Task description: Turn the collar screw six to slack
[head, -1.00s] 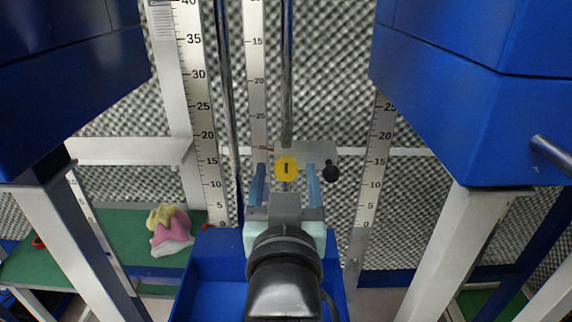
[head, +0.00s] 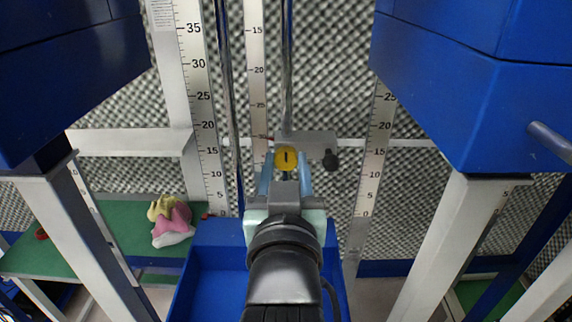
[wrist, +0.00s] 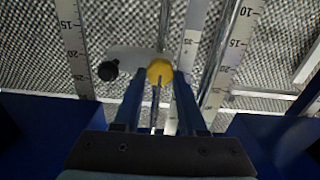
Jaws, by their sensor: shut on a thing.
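The yellow knob (head: 286,158) of a collar screw, with a short dark upright mark on its face, stands at the front of a light grey collar plate (head: 318,142) on a vertical rod. It also shows in the wrist view (wrist: 160,71). My gripper (head: 286,172) has its two blue fingers at either side of the knob and is shut on it. In the wrist view the fingertips (wrist: 159,80) flank the knob, with a thin shaft visible between them. No number six can be read on the knob.
A black knob (head: 330,160) sits just right of the yellow one. Rulers (head: 205,110) stand on both sides. Large blue blocks (head: 480,90) fill the upper corners. A blue tray (head: 210,270) is below, and a pink and yellow object (head: 170,220) lies on a green shelf.

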